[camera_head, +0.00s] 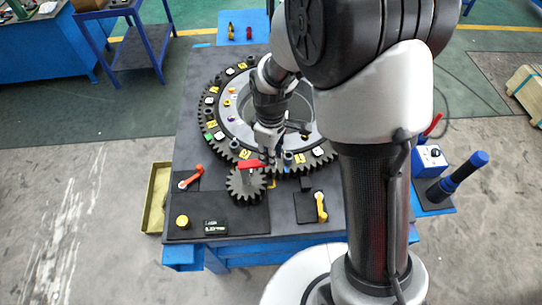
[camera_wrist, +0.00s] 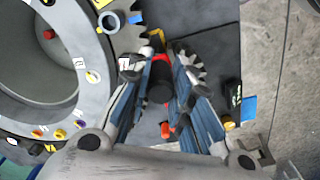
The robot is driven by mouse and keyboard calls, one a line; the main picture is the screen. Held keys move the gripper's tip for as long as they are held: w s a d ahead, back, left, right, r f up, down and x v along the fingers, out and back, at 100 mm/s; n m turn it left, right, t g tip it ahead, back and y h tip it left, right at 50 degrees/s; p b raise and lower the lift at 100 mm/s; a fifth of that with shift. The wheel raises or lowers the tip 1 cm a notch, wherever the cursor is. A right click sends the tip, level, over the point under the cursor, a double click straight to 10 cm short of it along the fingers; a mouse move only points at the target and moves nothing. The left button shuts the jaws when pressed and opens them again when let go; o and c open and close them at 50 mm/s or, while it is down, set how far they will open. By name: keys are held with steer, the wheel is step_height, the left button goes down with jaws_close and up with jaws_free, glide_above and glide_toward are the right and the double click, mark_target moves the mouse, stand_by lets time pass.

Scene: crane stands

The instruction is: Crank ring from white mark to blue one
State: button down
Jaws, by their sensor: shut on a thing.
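The large toothed ring (camera_head: 222,88) lies flat on the dark table. Small white, yellow, green, orange and purple tags sit around it; I cannot tell which is the task's white or blue mark. A small pinion gear (camera_head: 244,184) meshes with the ring's near edge and carries a red crank arm (camera_head: 250,163). My gripper (camera_head: 268,158) is at the crank's right end. In the wrist view, my gripper (camera_wrist: 160,82) is shut around the dark crank knob (camera_wrist: 160,90), with red crank parts beyond it. The ring (camera_wrist: 88,28) fills the left side there.
An orange-handled lever (camera_head: 190,178), a yellow-handled lever (camera_head: 321,207) and a yellow knob (camera_head: 182,221) stand on the table's near part. A yellow tray (camera_head: 152,200) is at its left. A blue-handled tool (camera_head: 465,176) stands at the right. My arm hides part of the ring.

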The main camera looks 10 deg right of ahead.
steer(key=shift+w+r, duration=0.15)
steer(key=shift+w, duration=0.45)
steer(key=c, duration=1.4)
jaws_free()
steer(key=shift+s, duration=0.1)
step_height(320, 180, up, 12)
steer(key=shift+f, duration=0.1)
